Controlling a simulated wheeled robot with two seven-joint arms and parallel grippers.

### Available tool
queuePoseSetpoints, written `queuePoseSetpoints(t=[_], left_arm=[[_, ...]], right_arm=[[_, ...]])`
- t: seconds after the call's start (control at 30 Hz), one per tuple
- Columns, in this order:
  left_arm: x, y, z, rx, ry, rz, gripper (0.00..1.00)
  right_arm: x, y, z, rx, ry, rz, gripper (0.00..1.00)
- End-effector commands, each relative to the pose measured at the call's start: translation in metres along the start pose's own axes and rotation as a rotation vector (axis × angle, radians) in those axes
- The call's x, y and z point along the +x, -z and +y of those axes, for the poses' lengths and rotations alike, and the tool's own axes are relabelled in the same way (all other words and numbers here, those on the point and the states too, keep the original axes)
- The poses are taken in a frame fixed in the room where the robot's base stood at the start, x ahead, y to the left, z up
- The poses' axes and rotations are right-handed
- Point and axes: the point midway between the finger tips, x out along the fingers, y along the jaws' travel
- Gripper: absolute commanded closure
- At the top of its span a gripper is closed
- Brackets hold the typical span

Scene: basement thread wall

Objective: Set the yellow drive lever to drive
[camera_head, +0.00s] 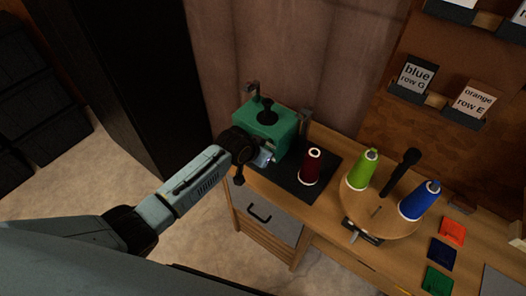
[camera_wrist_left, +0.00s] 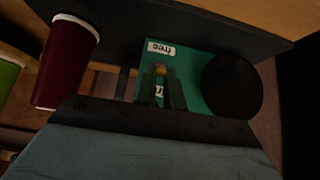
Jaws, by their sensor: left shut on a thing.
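The green winder box (camera_head: 268,125) stands on a dark base plate at the back left of the bench; it also shows in the wrist view (camera_wrist_left: 200,62). My left gripper (camera_head: 262,157) is at its near side. In the wrist view the fingers (camera_wrist_left: 161,85) are closed around the small yellow drive lever (camera_wrist_left: 160,69), which they largely hide. A white label reading "free" (camera_wrist_left: 160,49) sits beyond the fingertips. A second label (camera_wrist_left: 159,91) is partly hidden between the fingers, and its word cannot be fully read. My right gripper is not in view.
A dark red thread cone (camera_head: 311,167) stands right of the box on the plate. Green (camera_head: 361,170) and blue (camera_head: 420,200) cones stand on a round wooden stand (camera_head: 376,214). A black round part (camera_wrist_left: 232,87) is beside the fingers. A drawer (camera_head: 268,215) is below.

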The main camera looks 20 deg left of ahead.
Motion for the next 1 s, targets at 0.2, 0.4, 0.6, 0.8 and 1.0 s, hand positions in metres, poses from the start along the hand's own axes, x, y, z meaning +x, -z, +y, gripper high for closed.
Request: queuePoseSetpoints(t=[0.2, 0.4, 0.6, 0.8, 1.0], left_arm=[[0.0, 0.001, 0.001, 0.0, -0.001, 0.003, 1.0], [0.0, 0.001, 0.0, 0.0, -0.001, 0.002, 0.67], [0.0, 0.0, 0.0, 0.0, 0.0, 0.001, 0.67], [-0.007, 0.001, 0.0, 0.0, 0.0, 0.001, 0.67], [-0.034, 0.001, 0.0, 0.0, 0.0, 0.002, 0.67]], right_arm=[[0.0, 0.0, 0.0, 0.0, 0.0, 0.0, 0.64], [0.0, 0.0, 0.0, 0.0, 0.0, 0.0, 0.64], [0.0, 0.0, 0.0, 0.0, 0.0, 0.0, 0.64], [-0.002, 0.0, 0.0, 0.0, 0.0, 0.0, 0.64], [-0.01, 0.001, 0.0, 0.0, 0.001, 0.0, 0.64]])
